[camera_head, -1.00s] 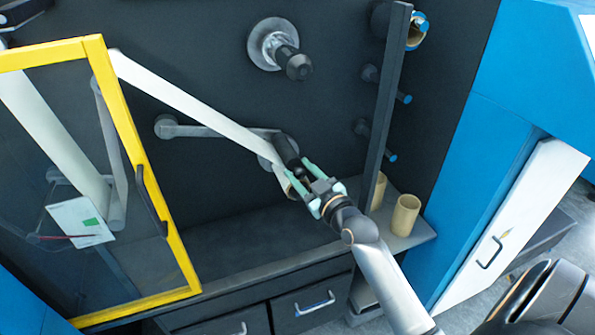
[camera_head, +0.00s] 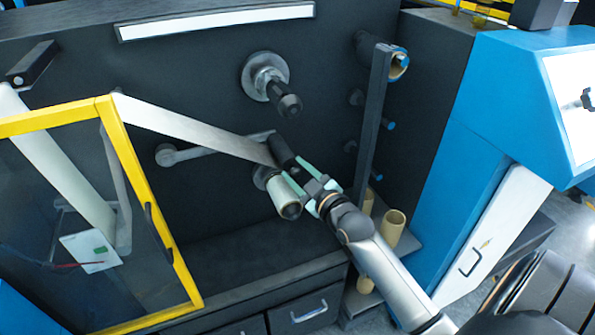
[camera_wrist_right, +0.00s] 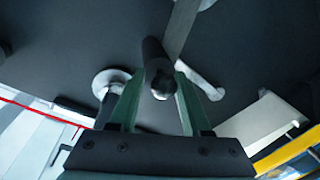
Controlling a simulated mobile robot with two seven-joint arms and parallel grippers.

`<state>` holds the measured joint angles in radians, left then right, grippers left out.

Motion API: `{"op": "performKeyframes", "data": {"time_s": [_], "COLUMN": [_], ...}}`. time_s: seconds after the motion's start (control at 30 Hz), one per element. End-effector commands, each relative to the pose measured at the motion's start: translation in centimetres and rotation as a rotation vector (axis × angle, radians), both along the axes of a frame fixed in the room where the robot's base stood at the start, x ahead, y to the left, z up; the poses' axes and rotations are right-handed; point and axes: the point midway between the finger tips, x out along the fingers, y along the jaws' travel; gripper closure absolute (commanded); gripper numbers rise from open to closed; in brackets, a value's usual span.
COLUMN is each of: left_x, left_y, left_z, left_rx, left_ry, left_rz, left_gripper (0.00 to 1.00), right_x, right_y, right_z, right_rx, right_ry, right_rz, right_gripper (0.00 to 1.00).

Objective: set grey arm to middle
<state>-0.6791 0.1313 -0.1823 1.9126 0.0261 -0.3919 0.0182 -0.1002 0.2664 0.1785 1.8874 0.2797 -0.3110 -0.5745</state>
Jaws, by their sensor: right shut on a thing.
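The grey arm (camera_head: 213,146) is on the dark machine wall, its round pivot (camera_head: 166,155) at the left. It slopes slightly up to the right, partly behind the white web. At its right end is a black cylindrical handle (camera_head: 281,150). My right gripper (camera_head: 298,170) has its green fingers shut on this handle. In the right wrist view the handle (camera_wrist_right: 153,55) lies between the two fingers (camera_wrist_right: 158,100), and the grey arm (camera_wrist_right: 203,80) runs off to the right. My left gripper is out of view.
The white web (camera_head: 190,128) runs to a roll (camera_head: 286,203) just below the handle. A black spindle (camera_head: 285,98) sticks out above. A yellow-framed door (camera_head: 135,180) stands left, a dark post (camera_head: 373,130) right. Cardboard cores (camera_head: 393,228) stand on the lower right shelf.

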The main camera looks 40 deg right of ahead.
Motion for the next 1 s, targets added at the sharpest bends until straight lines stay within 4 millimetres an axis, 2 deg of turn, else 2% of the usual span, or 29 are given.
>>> {"op": "performKeyframes", "data": {"time_s": [0.03, 0.2, 0.67, 0.83, 1.0], "left_x": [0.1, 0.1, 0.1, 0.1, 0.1], "left_y": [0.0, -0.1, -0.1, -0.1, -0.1], "left_z": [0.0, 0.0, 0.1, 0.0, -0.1], "left_rx": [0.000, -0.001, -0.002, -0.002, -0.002], "left_ry": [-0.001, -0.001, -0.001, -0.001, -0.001], "left_rz": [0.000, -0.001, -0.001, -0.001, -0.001], "left_gripper": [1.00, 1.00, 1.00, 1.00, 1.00], "right_x": [0.0, 0.0, -0.2, -1.8, -4.8], "right_y": [0.7, 0.6, 0.4, 0.5, 0.8], "right_z": [-0.2, -0.2, -0.2, -0.1, 0.0], "right_rx": [0.009, 0.006, 0.002, 0.002, 0.002], "right_ry": [0.004, 0.004, 0.005, 0.005, 0.006], "right_rz": [0.013, 0.012, 0.007, 0.007, 0.008], "right_gripper": [0.50, 0.34, 0.34, 0.34, 0.34]}}
